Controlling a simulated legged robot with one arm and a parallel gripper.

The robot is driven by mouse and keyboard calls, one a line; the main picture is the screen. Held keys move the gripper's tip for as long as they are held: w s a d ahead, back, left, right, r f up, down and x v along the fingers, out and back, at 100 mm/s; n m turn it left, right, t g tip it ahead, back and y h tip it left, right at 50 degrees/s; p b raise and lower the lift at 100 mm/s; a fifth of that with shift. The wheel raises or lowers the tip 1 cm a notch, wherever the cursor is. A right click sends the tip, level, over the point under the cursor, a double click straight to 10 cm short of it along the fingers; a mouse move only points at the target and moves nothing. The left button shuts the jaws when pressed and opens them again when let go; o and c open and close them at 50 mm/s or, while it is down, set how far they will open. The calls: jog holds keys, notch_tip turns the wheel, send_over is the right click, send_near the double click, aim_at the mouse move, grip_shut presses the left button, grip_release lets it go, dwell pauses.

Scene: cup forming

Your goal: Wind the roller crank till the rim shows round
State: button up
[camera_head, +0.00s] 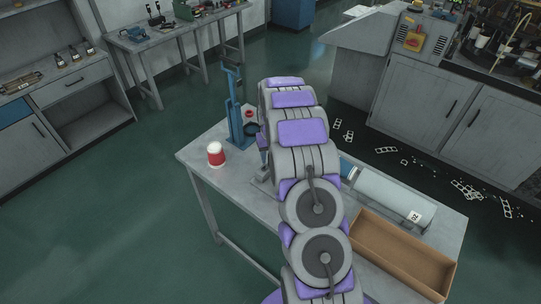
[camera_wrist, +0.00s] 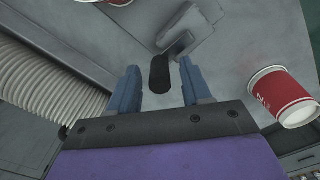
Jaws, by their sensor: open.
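In the wrist view my gripper (camera_wrist: 159,68) is open, with its two blue fingers apart. A black, rounded handle (camera_wrist: 159,76), which looks like the crank's grip, shows between the fingers with a gap on each side. A grey bracket (camera_wrist: 182,34) is just beyond it. A red paper cup (camera_wrist: 283,98) with a white rim is to the right of the fingers. In the head view a red and white cup (camera_head: 216,154) stands on the grey table (camera_head: 203,180). My arm hides my gripper and the crank there. The roundness of the rim cannot be judged.
A blue upright stand (camera_head: 235,112) is at the table's back. A large pale roll (camera_head: 388,192) and an open cardboard box (camera_head: 400,254) fill the table's right side. A white ribbed object (camera_wrist: 42,82) is left of the fingers.

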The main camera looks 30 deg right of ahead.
jog(key=shift+r, duration=0.1)
notch_tip(320, 180, up, 17)
dwell(0.6)
dwell(0.3)
